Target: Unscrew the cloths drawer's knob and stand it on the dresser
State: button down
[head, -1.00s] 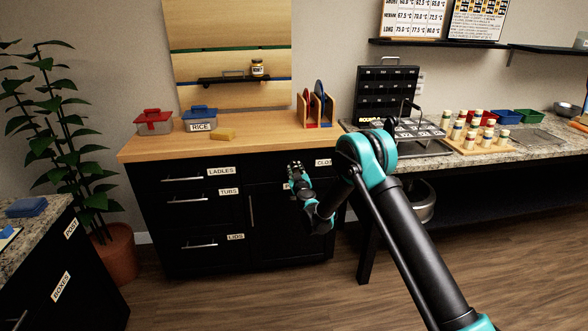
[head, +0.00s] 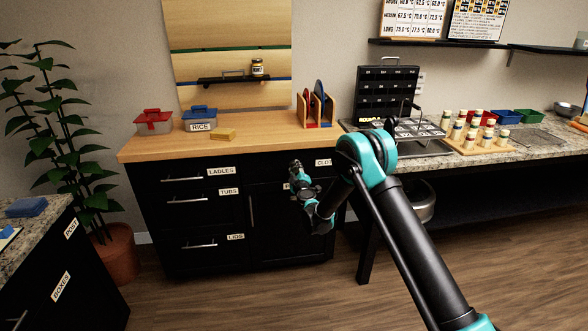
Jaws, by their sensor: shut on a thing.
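The drawer looks closed. My gripper (head: 296,169) is at this drawer's front, left of the label, and is shut on the knob. The knob itself is hidden behind my fingers, so I cannot tell how far it is turned.
On the dresser top stand a red-lidded box (head: 153,122), a blue-lidded RICE box (head: 200,118), a yellow sponge-like block (head: 223,134) and a wooden rack (head: 318,110) with coloured discs. The top is clear along its front and middle. A counter adjoins on the right.

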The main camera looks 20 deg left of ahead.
dwell(0.3)
jog(key=n, duration=0.5)
jog(key=c, duration=1.1)
grip_release()
jog(key=shift+o, duration=0.2)
